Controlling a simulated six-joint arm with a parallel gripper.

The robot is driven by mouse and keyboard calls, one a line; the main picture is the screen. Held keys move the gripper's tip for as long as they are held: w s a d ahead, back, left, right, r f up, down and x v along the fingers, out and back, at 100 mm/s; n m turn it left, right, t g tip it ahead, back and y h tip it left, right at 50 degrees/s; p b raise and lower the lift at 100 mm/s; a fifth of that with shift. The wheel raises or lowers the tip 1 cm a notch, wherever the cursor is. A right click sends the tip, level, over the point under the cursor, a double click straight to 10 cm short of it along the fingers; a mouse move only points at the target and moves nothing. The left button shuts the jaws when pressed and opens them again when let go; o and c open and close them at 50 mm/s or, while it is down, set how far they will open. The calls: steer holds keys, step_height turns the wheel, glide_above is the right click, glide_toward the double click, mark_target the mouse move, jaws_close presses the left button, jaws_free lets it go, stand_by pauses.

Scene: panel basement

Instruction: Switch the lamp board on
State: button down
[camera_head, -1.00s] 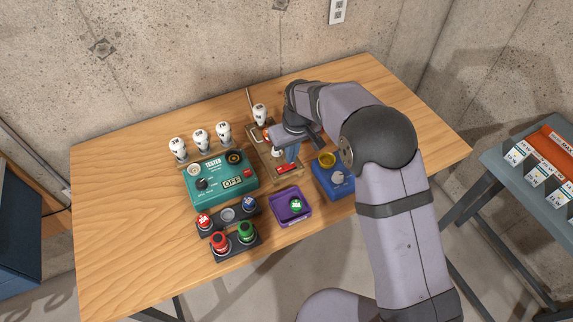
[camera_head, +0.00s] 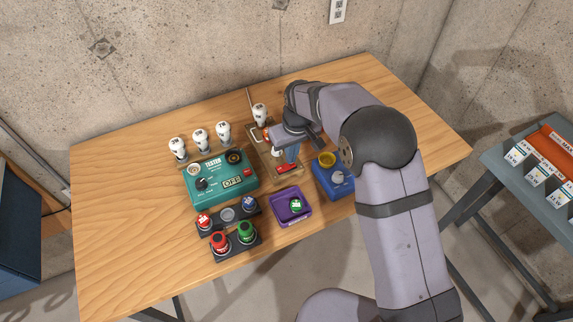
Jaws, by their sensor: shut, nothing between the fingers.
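The lamp board (camera_head: 254,150) is a wooden board at the back middle of the table. A white lamp (camera_head: 260,113) stands at its far end and a red part (camera_head: 287,168) sits near its front end. My gripper (camera_head: 291,157) is shut and empty, pointing down over the front part of the board, close to the red part. I cannot tell whether it touches it. My wrist and fingers hide part of the board's right side, and the switch position is too small to read.
A teal tester (camera_head: 220,190) reads OFF, left of the board, with several white bulbs (camera_head: 200,139) behind it. A purple tray (camera_head: 279,217) holds a green round piece (camera_head: 296,205). A blue box (camera_head: 330,188) stands right. The table's left side is clear.

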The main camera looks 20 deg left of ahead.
steer(key=shift+f+b, duration=0.35)
steer(key=shift+f, duration=0.25)
stand_by(0.3)
step_height(320, 180, up, 7)
steer(key=p, duration=0.5)
stand_by(0.4)
stand_by(0.5)
